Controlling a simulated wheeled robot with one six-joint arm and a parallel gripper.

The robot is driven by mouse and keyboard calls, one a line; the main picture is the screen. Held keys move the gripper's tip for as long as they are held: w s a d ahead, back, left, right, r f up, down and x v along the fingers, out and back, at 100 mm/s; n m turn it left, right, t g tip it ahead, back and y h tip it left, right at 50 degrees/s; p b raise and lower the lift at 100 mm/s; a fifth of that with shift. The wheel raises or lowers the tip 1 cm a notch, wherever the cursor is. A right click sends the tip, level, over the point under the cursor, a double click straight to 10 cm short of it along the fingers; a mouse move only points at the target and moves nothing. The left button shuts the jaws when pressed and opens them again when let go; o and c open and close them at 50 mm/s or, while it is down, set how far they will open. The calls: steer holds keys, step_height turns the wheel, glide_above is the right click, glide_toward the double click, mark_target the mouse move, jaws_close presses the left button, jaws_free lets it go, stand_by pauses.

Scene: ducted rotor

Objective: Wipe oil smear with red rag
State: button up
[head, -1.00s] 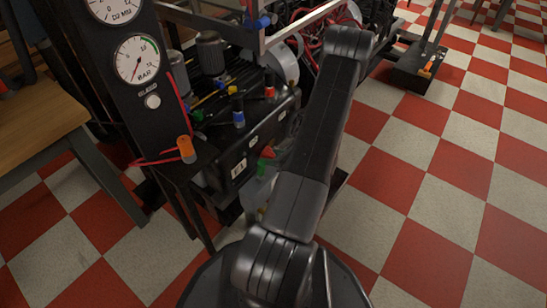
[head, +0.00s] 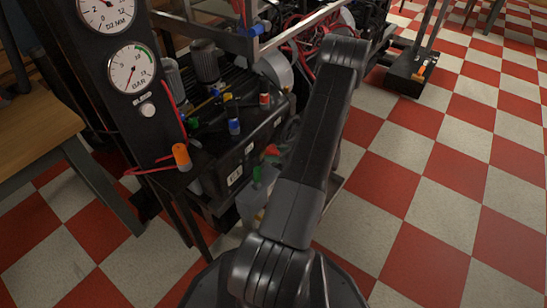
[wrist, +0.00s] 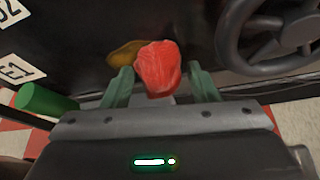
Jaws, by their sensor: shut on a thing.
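In the wrist view the red rag (wrist: 158,68) is a bunched red lump between the two green fingers of my gripper (wrist: 161,86), which is shut on it. A yellow-brown oil smear (wrist: 124,53) lies on the dark panel (wrist: 75,60), just left of the rag and partly covered by it. I cannot tell whether the rag presses on the panel. In the head view my arm hides most of my gripper; a small red patch (head: 270,150) beside the arm may be the rag.
A dark handwheel (wrist: 272,40) stands right of the rag, and a green cylinder (wrist: 45,100) lies left of my gripper. White labels (wrist: 12,72) mark the panel.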

mark_target(259, 161)
steer(key=shift+w+d, duration=0.55)
steer(key=shift+w, duration=0.3)
steer(key=shift+c, duration=0.2)
steer(key=shift+o, duration=0.2)
steer(key=shift+s+a, duration=1.2)
steer(key=shift+s, duration=0.3)
steer(key=shift+s+a, duration=1.15)
steer(key=shift+s, duration=0.3)
steer(key=s+d, duration=0.3)
steer(key=d, duration=0.2)
steer(key=shift+s, duration=0.25)
steer(key=shift+s+d, duration=0.9)
steer(key=shift+d, duration=0.3)
